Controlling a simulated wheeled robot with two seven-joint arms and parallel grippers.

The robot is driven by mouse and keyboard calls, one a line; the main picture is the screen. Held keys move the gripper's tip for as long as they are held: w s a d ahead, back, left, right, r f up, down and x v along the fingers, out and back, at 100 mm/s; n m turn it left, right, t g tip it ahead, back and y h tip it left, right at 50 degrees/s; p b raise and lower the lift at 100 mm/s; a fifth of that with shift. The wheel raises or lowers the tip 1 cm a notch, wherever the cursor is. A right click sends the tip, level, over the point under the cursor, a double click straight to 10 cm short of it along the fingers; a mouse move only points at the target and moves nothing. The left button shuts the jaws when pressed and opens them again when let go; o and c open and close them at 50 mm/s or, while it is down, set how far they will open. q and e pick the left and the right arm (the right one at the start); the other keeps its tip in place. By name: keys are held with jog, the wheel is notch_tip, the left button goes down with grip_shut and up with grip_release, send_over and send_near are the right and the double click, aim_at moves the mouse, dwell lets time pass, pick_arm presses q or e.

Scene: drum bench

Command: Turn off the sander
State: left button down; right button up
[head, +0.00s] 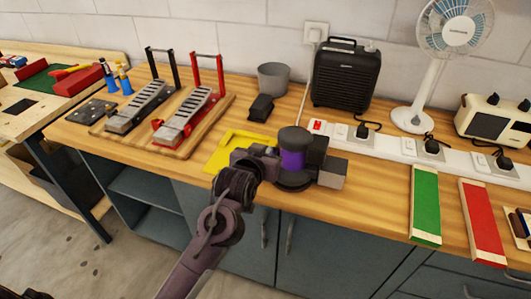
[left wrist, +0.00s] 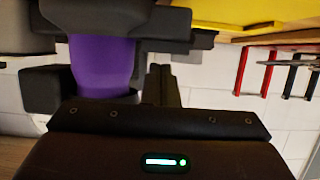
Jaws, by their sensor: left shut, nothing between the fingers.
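The sander (head: 293,160), dark grey with a purple band, stands on the wooden bench in the middle of the head view. My left gripper (head: 268,160) is just left of it, with its arm reaching in from below. In the left wrist view the sander's purple body (left wrist: 101,68) fills the upper left, close beside my shut, empty fingers (left wrist: 162,84). I cannot tell whether they touch it. The sander's switch cannot be made out. My right gripper is not in view.
A yellow sheet (head: 226,152) lies left of the sander. A white power strip (head: 400,146) with plugs and a red switch (head: 318,126) runs behind it. A black heater (head: 346,76), grey cup (head: 273,77) and fan (head: 412,118) stand further back. Green (head: 425,205) and red (head: 483,222) blocks lie right.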

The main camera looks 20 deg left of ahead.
pick_arm(q)
jog(key=shift+s+f, duration=0.1)
jog(key=shift+f, duration=0.35)
jog(key=shift+s+f+p, duration=0.1)
jog(key=shift+f+p, duration=0.2)
jog(key=shift+f, duration=0.1)
jog(key=shift+r+p, duration=0.45)
jog(key=shift+p, duration=0.1)
jog(key=shift+r+p, duration=0.4)
